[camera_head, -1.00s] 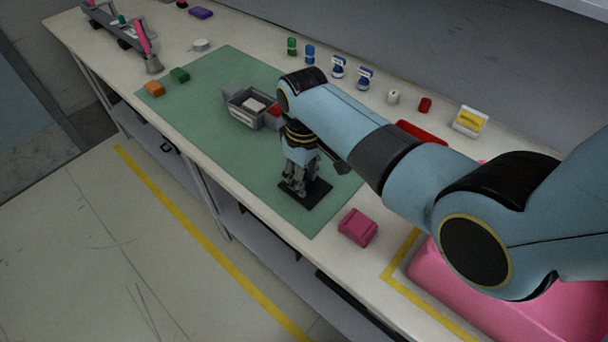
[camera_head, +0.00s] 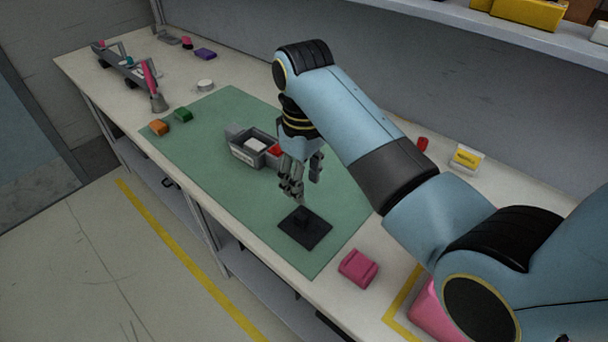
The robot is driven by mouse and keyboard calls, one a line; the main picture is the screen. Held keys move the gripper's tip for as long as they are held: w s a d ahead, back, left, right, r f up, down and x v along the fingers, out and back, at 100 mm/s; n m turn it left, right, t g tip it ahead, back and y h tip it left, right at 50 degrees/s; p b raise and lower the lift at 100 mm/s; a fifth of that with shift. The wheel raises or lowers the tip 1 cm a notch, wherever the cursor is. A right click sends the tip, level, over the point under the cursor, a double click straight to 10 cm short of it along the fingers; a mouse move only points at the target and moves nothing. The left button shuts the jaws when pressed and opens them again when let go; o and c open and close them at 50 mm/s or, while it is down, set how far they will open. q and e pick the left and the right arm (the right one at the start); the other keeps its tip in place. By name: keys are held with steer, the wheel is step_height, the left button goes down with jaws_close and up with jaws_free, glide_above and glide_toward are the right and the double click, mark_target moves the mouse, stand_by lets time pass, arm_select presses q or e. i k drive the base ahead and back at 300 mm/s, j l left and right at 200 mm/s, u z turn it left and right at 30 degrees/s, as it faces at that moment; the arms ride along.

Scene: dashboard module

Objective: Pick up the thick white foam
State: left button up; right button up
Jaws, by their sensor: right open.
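A white block (camera_head: 256,145), the only white piece I see that could be the thick white foam, lies in the grey bin (camera_head: 243,156) on the green mat (camera_head: 214,122). Its thickness is hard to judge. My right gripper (camera_head: 303,186) points down, open, to the right of and nearer than the bin. It hangs above the mat, apart from the white block. A black square plate (camera_head: 305,229) with a small raised dark part lies below the gripper. My left gripper is not in view.
A red piece (camera_head: 276,150) shows at the bin's right end, partly hidden by my gripper. A pink block (camera_head: 358,268) lies right of the mat. The mat's front left is clear.

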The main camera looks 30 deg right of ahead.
mark_target(256, 147)
steer(key=k+j, duration=0.3)
steer(key=k, duration=0.15)
steer(key=k+j, duration=0.35)
steer(key=k, duration=0.1)
